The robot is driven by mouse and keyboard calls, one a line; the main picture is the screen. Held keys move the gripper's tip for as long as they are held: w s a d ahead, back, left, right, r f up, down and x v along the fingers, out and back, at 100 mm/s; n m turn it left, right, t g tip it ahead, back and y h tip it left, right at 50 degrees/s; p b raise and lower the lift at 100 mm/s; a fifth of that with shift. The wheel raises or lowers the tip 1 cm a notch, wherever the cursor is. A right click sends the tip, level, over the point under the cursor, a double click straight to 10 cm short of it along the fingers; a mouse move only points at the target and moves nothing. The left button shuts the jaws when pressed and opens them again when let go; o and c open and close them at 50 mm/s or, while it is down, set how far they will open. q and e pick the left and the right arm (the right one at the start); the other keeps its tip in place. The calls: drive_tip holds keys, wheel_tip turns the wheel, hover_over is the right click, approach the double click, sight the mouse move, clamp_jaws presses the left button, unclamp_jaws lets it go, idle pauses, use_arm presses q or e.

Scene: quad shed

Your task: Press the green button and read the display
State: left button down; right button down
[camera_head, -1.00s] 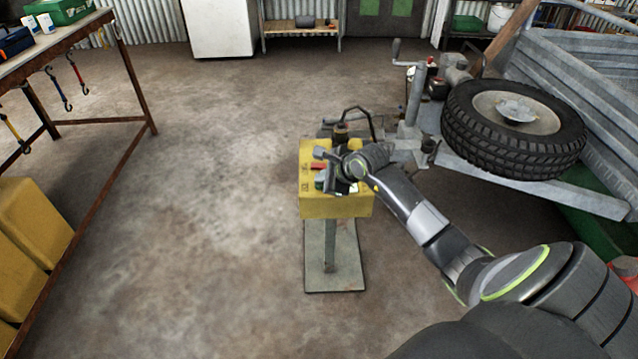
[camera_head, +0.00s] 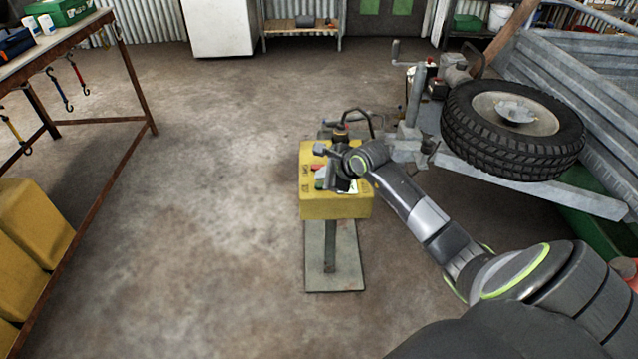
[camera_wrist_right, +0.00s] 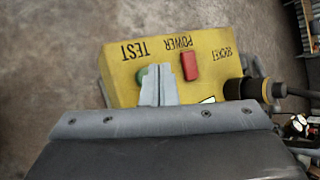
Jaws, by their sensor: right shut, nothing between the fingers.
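A yellow box (camera_head: 335,208) stands on a post with a flat foot. Its top carries a green button (camera_head: 319,184), a red switch (camera_head: 318,169) and a pale display (camera_head: 348,187). My right gripper (camera_head: 329,183) is shut and empty over the box top, close to the button. In the right wrist view the fingertips (camera_wrist_right: 157,72) partly cover the green button (camera_wrist_right: 142,76); contact cannot be told. The red switch (camera_wrist_right: 190,66) is beside them. Only a corner of the display (camera_wrist_right: 208,100) shows, so its reading is hidden. My left gripper is not in view.
A plug with a cable (camera_wrist_right: 262,89) sits at the box's socket side. A trailer with a tyre (camera_head: 515,130) stands close on the right. A workbench (camera_head: 75,38) and yellow containers (camera_head: 32,225) are on the left. The floor between bench and box is clear.

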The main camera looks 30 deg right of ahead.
drive_tip(key=shift+r, duration=0.1)
drive_tip(key=shift+r+p, duration=1.7)
drive_tip(key=shift+r, duration=0.75)
drive_tip(key=shift+a+f, duration=0.1)
